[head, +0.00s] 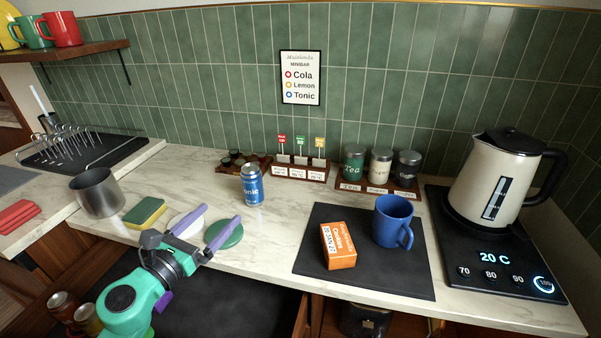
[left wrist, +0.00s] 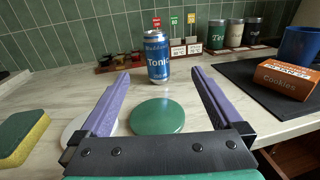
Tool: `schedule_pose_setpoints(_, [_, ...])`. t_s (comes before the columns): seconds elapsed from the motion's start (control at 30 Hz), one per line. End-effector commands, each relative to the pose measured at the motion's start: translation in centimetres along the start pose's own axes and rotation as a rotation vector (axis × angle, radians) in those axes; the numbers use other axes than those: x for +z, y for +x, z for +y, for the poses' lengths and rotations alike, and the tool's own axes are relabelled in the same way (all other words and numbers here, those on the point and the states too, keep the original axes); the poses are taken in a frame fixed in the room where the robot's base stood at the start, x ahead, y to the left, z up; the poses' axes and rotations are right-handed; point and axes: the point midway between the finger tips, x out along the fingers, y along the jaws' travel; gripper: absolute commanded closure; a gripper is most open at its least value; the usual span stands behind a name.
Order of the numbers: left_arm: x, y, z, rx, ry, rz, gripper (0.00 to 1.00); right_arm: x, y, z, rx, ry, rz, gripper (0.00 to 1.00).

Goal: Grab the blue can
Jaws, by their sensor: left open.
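The blue can (head: 252,186), marked Tonic, stands upright on the marble counter, behind a green disc and left of the black mat. In the left wrist view the can (left wrist: 157,58) stands beyond my fingertips, between their two lines. My left gripper (head: 220,217) is open and empty, with its purple fingers pointing toward the can but short of it. The left wrist view shows the open fingers (left wrist: 158,75) with a gap between them. My right gripper is in neither view.
A green disc (head: 224,233) and a white disc (head: 186,226) lie under my fingers. A sponge (head: 145,212) and metal pot (head: 98,192) are left. A cookie box (head: 338,246) and blue mug (head: 393,221) stand on the black mat (head: 365,277).

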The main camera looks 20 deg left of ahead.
Motion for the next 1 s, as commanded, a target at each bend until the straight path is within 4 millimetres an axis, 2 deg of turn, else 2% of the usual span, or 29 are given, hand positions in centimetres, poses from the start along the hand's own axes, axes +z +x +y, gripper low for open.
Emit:
schedule_pose_setpoints(0.13, [0.7,1.7,-0.1,-0.003,0.009,-0.004,0.0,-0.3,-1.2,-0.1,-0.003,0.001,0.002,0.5])
schedule_pose_setpoints(0.37, [0.8,7.5,0.0,-0.001,0.008,-0.005,0.0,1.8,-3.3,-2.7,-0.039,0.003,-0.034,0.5])
schedule_pose_setpoints(0.57, [0.2,10.0,0.0,0.0,0.004,-0.003,0.0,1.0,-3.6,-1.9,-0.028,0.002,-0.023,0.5])
schedule_pose_setpoints(0.67, [0.2,11.7,0.0,0.001,0.002,-0.004,0.0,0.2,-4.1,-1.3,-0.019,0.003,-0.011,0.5])
schedule_pose_setpoints(0.8, [0.0,14.1,0.0,0.0,0.004,-0.003,0.0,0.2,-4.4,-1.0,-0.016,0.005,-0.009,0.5])
schedule_pose_setpoints(1.0, [-0.2,14.6,0.0,-0.001,0.006,-0.001,0.0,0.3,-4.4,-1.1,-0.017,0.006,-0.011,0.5])
